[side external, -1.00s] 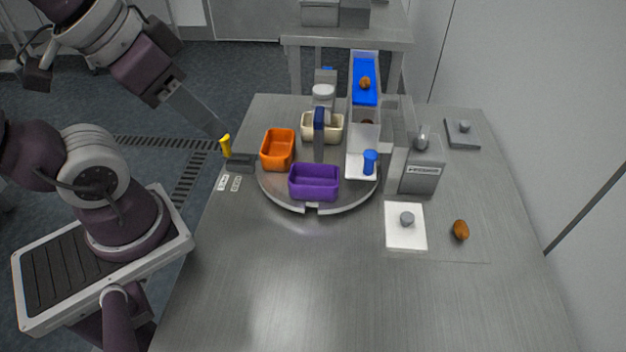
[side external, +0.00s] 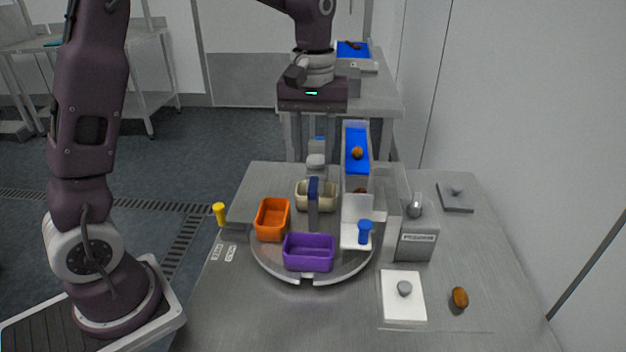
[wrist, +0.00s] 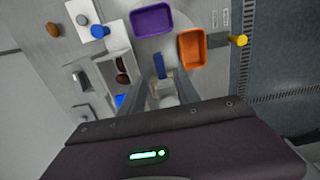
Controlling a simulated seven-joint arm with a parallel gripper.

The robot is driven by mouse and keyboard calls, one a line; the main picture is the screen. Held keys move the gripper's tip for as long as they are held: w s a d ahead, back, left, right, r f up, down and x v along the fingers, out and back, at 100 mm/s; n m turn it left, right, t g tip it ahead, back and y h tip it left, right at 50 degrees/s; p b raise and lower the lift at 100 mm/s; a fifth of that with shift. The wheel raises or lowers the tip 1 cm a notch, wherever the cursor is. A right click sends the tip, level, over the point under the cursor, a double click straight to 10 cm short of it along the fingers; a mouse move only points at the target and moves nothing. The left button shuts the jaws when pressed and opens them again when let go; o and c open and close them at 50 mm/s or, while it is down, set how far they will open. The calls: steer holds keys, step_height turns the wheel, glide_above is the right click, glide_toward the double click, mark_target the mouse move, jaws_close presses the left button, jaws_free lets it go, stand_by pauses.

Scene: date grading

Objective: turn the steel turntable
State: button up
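The steel turntable (side external: 348,268) is a round disc on the table with a notch in its front edge. It carries an orange tray (side external: 271,219), a purple tray (side external: 309,253) and a cream tray (side external: 317,195). A blue-topped post (side external: 313,190) stands among the trays; its top also shows in the wrist view (wrist: 159,65). My gripper (side external: 313,97) is high behind the turntable, apart from it in the side view. Nothing is visibly held.
A yellow-topped knob (side external: 219,213) stands left of the turntable. A blue-topped knob (side external: 365,231), a blue chute (side external: 357,170) bearing a date, and a grey box (side external: 416,240) are at its right. A white pad (side external: 403,297) and loose date (side external: 460,297) lie front right.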

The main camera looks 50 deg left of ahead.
mark_target(314, 183)
step_height(314, 183, down, 7)
steer(key=shift+r, duration=0.15)
jaws_close()
stand_by(1.5)
